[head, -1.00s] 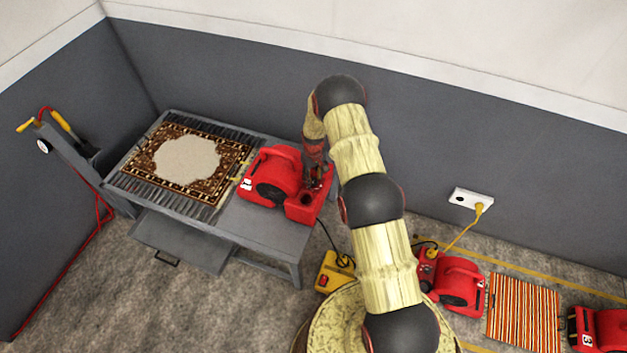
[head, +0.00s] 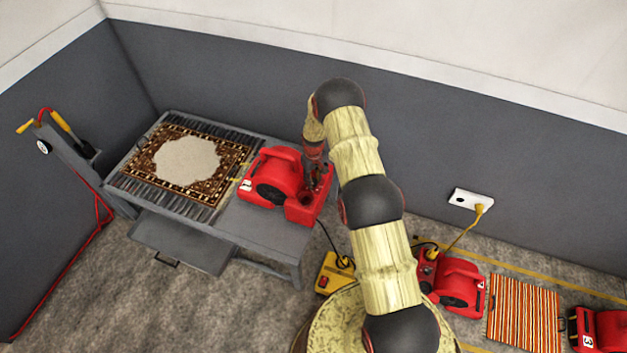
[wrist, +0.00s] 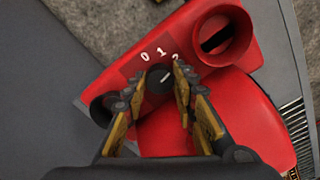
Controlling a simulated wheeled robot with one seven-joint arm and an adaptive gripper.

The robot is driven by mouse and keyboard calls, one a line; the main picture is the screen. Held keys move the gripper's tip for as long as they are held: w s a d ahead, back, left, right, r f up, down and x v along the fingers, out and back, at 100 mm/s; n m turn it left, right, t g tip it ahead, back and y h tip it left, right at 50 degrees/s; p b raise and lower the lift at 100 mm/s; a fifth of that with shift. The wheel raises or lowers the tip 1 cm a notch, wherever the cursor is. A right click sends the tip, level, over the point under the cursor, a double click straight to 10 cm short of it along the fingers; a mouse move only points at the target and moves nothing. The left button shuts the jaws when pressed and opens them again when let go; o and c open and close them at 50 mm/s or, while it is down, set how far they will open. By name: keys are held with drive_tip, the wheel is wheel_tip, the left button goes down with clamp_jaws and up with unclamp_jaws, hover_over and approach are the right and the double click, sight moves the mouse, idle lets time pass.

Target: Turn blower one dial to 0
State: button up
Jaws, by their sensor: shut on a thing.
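Blower one (head: 270,186) is a red blower marked 1, sitting on the right part of a grey table, beside the patterned rug. My gripper (wrist: 160,75) comes down from above on the control panel of this blower. In the wrist view, the blower's red panel (wrist: 128,60) carries the white numbers 0, 1 and 2. The small black dial (wrist: 160,78) sits between my two fingertips, which are shut on it. Its white pointer line slants up to the right, toward the 2 side. The 2 is partly hidden by the right finger. In the head view, my arm covers part of the blower's right side.
The patterned rug (head: 187,160) lies on the grey table (head: 255,235). A yellow box (head: 335,275) is on the floor. Two other red blowers (head: 462,285) (head: 603,330) flank a striped rug (head: 523,312). A wall outlet (head: 470,201) has a yellow cord.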

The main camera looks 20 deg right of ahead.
drive_tip(key=shift+n, duration=0.3)
drive_tip(key=n+b, duration=0.1)
drive_tip(key=n, duration=0.2)
drive_tip(key=shift+n, duration=0.4)
drive_tip(key=n+b, duration=0.1)
drive_tip(key=n, duration=0.2)
drive_tip(key=shift+n, duration=0.3)
drive_tip(key=n+b, duration=0.1)
drive_tip(key=n, duration=0.3)
drive_tip(key=shift+n, duration=1.9)
drive_tip(key=o, duration=0.9)
drive_tip(key=shift+r, duration=0.1)
